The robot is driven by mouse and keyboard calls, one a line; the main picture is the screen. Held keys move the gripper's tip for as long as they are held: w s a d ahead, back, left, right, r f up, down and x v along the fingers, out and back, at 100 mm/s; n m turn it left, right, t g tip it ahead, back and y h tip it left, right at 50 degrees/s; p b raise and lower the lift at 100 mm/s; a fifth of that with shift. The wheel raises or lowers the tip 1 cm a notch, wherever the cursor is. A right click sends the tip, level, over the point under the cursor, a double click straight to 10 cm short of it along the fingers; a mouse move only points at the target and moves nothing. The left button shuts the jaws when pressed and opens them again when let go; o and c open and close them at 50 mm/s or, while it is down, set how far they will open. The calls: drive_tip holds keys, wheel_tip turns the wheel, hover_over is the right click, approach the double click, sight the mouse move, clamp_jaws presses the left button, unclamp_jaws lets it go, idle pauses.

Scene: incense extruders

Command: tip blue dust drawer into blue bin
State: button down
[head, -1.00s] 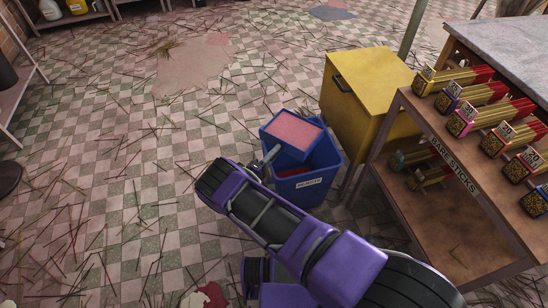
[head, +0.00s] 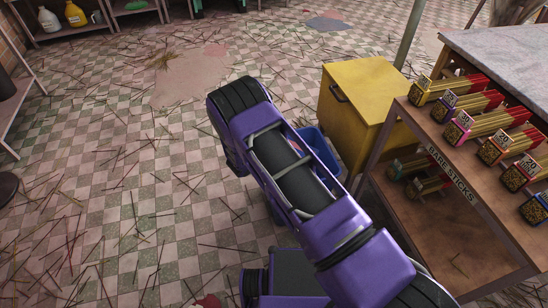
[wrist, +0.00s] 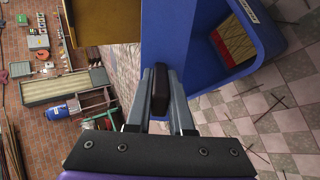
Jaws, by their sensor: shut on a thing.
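My gripper (wrist: 162,85) is shut on the dark handle (wrist: 160,92) of the blue dust drawer (wrist: 165,30) in the wrist view. The drawer's blue front fills the space beyond the fingers. The wrist view is rolled well over to one side, and the drawer is rolled with it. The drawer's inside and its dust are hidden. The blue bin (wrist: 268,25) is beside the drawer at the right of that view, with red and tan material visible in its opening. In the head view my arm hides the gripper, the drawer and most of the bin (head: 318,148).
A yellow cabinet (head: 365,100) stands close behind the bin. A rack of bare sticks (head: 455,170) stands to the right. Shelves with bottles (head: 75,14) are at the back left. The checkered floor at left is open, with scattered sticks.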

drive_tip(key=w+d+r+g, duration=0.1)
drive_tip(key=w+d+r+g+y, duration=0.1)
drive_tip(key=w+r, duration=0.1)
drive_tip(key=shift+y, duration=0.3)
drive_tip(key=shift+w+r+g+p, duration=0.2)
drive_tip(key=shift+r+g+p, duration=0.15)
drive_tip(key=shift+p, duration=0.25)
drive_tip(key=g+p, duration=0.1)
drive_tip(key=p, duration=0.2)
drive_tip(key=shift+w+d+r+y, duration=0.35)
drive_tip(key=shift+w+y, duration=0.05)
drive_tip(key=shift+w+d+r+g+y+b, duration=0.25)
drive_tip(key=shift+w+d+g+y, duration=0.15)
drive_tip(key=shift+w, duration=0.35)
drive_tip(key=shift+w+d+r+g+y+b, duration=0.15)
drive_tip(key=shift+w+d+r+g+y, duration=0.1)
drive_tip(key=shift+w+d+g, duration=0.4)
drive_tip(key=shift+w+d+r+g+y+b, duration=0.2)
drive_tip(key=shift+w+d+g+y, duration=0.15)
drive_tip(key=shift+w, duration=0.5)
